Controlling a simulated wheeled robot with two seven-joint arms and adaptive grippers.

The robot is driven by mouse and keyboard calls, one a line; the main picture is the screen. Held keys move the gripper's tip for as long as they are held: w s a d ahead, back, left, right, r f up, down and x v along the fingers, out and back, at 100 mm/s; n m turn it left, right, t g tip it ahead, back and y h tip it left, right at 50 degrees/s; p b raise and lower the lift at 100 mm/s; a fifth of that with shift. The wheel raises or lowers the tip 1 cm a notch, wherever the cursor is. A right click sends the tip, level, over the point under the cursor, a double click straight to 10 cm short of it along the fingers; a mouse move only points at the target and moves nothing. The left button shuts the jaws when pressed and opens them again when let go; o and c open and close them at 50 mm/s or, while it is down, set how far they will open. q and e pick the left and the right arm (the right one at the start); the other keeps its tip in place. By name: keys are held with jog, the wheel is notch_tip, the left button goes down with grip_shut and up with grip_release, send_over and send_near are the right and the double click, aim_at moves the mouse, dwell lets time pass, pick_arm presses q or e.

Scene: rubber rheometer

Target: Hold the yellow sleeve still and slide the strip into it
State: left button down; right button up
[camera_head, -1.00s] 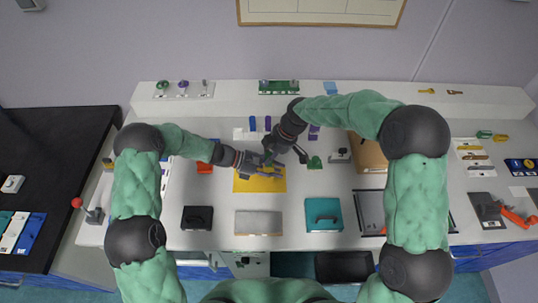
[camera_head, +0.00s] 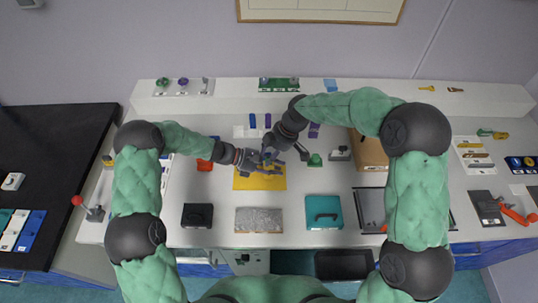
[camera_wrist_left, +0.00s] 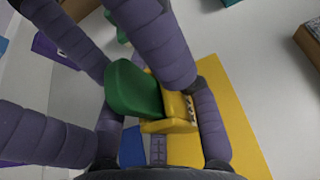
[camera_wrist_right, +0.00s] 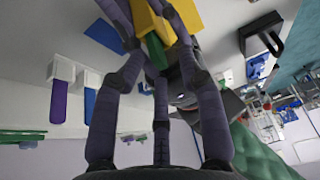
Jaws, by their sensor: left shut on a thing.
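The yellow sleeve (camera_wrist_left: 180,112) is just above the yellow mat, with small dark marks on its face. My left gripper (camera_head: 262,163) is shut on it, with fingers on either side in the left wrist view. The green strip (camera_wrist_left: 132,88) extends from the sleeve and its yellow end meets the sleeve; how deep it sits is hidden. The strip also shows in the right wrist view (camera_wrist_right: 156,52). My right gripper (camera_wrist_right: 157,50) is around the strip, its fingers spread apart with gaps beside the strip.
The yellow mat (camera_head: 245,184) lies under the grippers. A green block (camera_head: 315,161) and a cardboard box (camera_head: 368,152) stand to the right. A grey board (camera_head: 258,221), a teal case (camera_head: 323,213) and a black device (camera_head: 197,216) line the front. Bench between them is clear.

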jog(key=v, duration=0.7)
jog(key=shift+r, duration=0.15)
jog(key=shift+d, duration=0.1)
pick_arm(q)
jog(key=c, duration=0.9)
grip_release()
jog(key=shift+o, duration=0.2)
